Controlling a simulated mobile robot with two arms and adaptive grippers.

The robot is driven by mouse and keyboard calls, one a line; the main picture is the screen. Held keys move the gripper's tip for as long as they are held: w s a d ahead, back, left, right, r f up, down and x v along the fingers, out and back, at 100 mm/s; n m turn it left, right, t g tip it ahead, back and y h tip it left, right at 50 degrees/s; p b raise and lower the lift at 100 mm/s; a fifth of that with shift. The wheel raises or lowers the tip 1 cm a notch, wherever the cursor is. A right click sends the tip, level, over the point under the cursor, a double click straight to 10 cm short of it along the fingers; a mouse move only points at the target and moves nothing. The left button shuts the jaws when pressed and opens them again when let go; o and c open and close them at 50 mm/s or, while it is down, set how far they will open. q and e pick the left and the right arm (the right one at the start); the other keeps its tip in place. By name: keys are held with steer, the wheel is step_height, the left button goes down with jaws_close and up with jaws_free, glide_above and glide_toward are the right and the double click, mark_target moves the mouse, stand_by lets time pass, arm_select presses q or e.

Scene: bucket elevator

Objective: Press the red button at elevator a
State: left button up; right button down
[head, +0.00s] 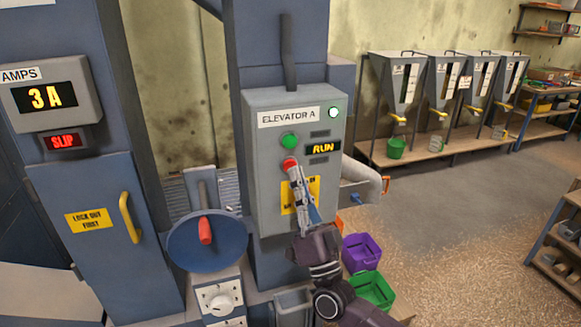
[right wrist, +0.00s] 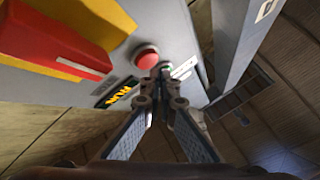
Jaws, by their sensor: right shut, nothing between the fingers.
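The grey Elevator A control box (head: 262,200) faces me in the head view. The red button (head: 289,163) is on its left side, below a green button (head: 289,141). The RUN display (head: 323,148) is lit yellow. My right gripper (head: 294,174) is shut and empty, pointing up with its tips just below the red button and partly over it. In the right wrist view, the red button (right wrist: 147,58) is just left of and beyond the fingertips (right wrist: 165,72). I cannot tell whether they touch. My left gripper is not in view.
A yellow label (head: 287,197) lies behind my right gripper on the box. A red block on a yellow plate (right wrist: 60,58) is close by in the right wrist view. A blue round housing with a red handle (head: 205,231) stands at left. Purple (head: 361,252) and green bins (head: 371,290) are below.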

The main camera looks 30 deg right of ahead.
steer(key=shift+w, duration=0.1)
stand_by(0.7)
steer(key=shift+w+d, duration=0.1)
steer(key=shift+w, duration=0.25)
steer(key=shift+w+d+b, duration=0.1)
steer(key=shift+w+b, duration=0.2)
steer(key=shift+w, duration=0.15)
stand_by(0.7)
stand_by(0.4)
steer(key=shift+s+a+p, duration=0.2)
steer(key=shift+s+p, duration=0.2)
steer(key=shift+s, duration=0.5)
steer(key=s+p, duration=0.1)
steer(key=s, duration=0.1)
steer(key=s+a, duration=0.1)
steer(key=s, duration=0.1)
steer(key=shift+s+a+p, duration=0.1)
steer(key=shift+s+p, duration=0.3)
